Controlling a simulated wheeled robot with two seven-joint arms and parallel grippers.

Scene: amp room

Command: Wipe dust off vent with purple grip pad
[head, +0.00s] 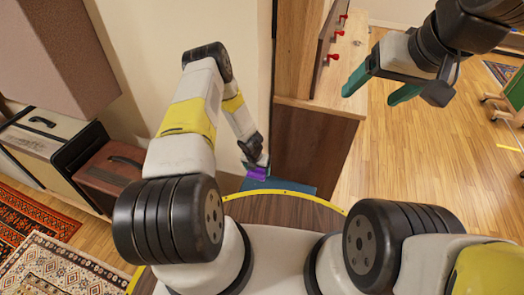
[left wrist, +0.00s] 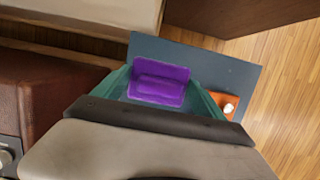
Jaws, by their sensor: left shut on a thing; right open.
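The purple grip pad (left wrist: 160,84) is held between the teal fingers of my left gripper (left wrist: 165,92). No dust can be made out. My right gripper (head: 378,88) is open and empty, raised at the upper right.
A wooden cabinet (head: 312,150) with red knobs stands right of the wall. A brown amp (head: 108,172) and a cream-fronted amp (head: 40,145) stand at the left.

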